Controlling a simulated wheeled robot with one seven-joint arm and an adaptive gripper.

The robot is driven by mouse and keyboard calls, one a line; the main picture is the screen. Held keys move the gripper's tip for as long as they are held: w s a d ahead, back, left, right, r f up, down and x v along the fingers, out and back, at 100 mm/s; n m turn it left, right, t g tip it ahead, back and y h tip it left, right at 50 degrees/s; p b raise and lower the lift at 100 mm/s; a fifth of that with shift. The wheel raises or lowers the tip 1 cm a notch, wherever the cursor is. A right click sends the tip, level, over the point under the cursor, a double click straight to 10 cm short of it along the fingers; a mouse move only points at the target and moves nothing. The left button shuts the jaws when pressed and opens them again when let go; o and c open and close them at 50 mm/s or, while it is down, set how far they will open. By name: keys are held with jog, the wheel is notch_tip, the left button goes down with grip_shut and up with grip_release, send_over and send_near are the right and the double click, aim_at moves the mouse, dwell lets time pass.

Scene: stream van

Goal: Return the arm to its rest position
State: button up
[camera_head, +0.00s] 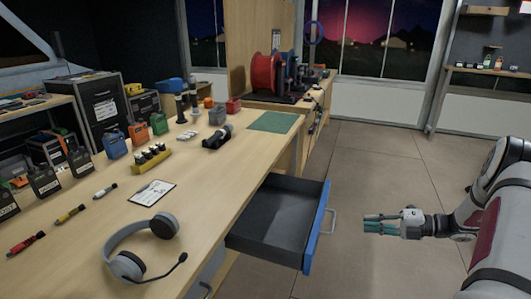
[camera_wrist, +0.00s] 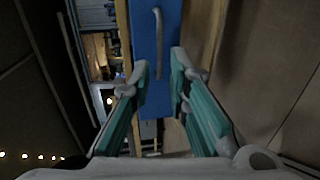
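My arm reaches in from the right in the head view, with my gripper (camera_head: 370,224) held over the open floor. It is a short way right of the open drawer (camera_head: 280,215) and apart from its metal handle (camera_head: 332,222). The drawer has a blue front and a dark, empty-looking inside. In the wrist view my gripper (camera_wrist: 162,72) has its two teal-padded fingers spread with nothing held between them. The blue drawer front (camera_wrist: 150,90) and its handle (camera_wrist: 157,40) show beyond the fingertips.
The wooden workbench (camera_head: 215,185) fills the left, with headphones (camera_head: 145,248), a clipboard (camera_head: 152,192), markers, and several boxes and tools. A red cable reel (camera_head: 262,74) stands on the back bench. The floor (camera_head: 370,165) around my gripper is clear. Shelves are at the far right.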

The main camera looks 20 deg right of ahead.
jog(key=s+a+r+n+g+h, duration=0.15)
jog(key=a+r+n+g, duration=0.25)
jog(key=a+r+n, duration=0.55)
jog(key=s+a+r+n+g+h, duration=0.1)
jog(key=s+a+r+n+g, duration=0.25)
jog(key=a+r+n, duration=0.55)
jog(key=s+a+r+n+g+h, duration=0.1)
jog(key=s+a+r+n+h, duration=0.2)
jog(key=s+a+n, duration=0.4)
jog(key=s+a+r+n+g+h, duration=0.2)
jog(key=s+a+r+n+h, duration=0.15)
jog(key=s+n, duration=0.4)
jog(key=s+f+n+t+h, duration=0.1)
jog(key=s+n+t+h, duration=0.25)
jog(key=s+n, duration=0.8)
notch_tip(320, 180, up, 16)
jog(key=s+m+t+p, duration=0.1)
jog(key=t+p, duration=0.1)
jog(key=p, duration=1.2)
jog(key=shift+s+f, duration=0.15)
jog(key=shift+s, duration=0.25)
